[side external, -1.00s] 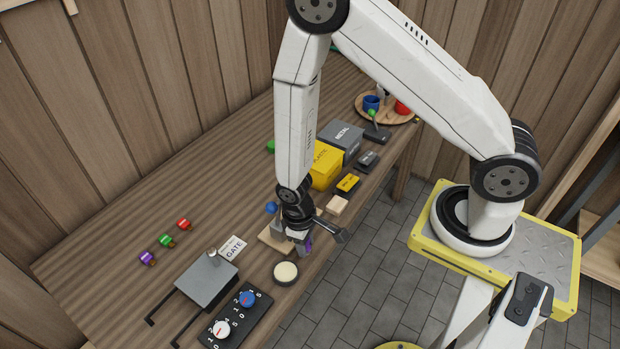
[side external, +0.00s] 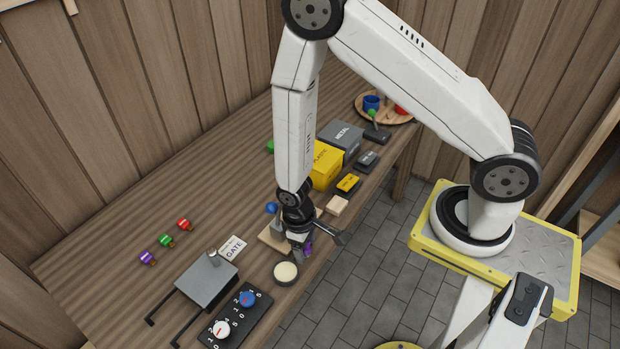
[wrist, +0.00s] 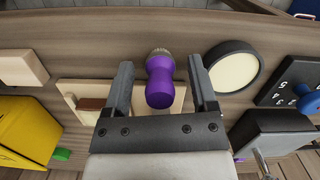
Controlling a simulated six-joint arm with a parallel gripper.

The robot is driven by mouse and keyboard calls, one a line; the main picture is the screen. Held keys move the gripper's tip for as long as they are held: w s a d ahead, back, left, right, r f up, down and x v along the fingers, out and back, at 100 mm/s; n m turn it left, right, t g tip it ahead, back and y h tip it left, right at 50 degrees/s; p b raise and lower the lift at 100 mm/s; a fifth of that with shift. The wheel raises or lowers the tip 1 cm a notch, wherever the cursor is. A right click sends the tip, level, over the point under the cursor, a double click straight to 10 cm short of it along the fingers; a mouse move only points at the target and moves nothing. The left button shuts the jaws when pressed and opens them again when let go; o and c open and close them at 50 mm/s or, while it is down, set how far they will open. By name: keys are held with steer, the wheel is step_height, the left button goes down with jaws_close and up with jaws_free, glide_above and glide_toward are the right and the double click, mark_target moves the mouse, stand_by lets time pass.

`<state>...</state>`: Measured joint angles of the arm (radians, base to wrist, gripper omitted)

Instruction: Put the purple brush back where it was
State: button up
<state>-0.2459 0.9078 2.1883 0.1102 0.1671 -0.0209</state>
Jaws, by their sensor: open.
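The purple brush (wrist: 160,86) is between the two fingers of my gripper (wrist: 158,82) in the wrist view. Its rounded purple handle points toward the camera and its bristle end is farther off. A gap shows between the handle and each finger, so the jaws are open around it. In the side view only a bit of purple (side external: 308,248) shows beside my gripper (side external: 300,252), near the bench's front edge. The gripper hides most of the brush there, and I cannot tell whether it touches the bench.
A round cream-topped pad (side external: 286,272) lies close by. A wooden board (side external: 272,238) is beside the gripper. The knob panel (side external: 236,318), grey gate box (side external: 206,284), yellow bin (side external: 325,165) and grey metal bin (side external: 342,140) stand around. The bench is bare behind the colored cylinders (side external: 166,240).

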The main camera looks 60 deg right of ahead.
steer(key=shift+r, duration=0.15)
step_height(320, 180, up, 12)
steer(key=w, duration=0.1)
steer(key=shift+w, duration=0.2)
stand_by(0.7)
stand_by(0.4)
steer(key=s+d+r+m+t, duration=0.1)
steer(key=d+r+t, duration=0.3)
steer(key=d+r, duration=0.3)
step_height(320, 180, up, 3)
steer(key=shift+s+d+f+m, duration=0.15)
steer(key=shift+d+f+m, duration=0.05)
steer(key=shift+m, duration=0.2)
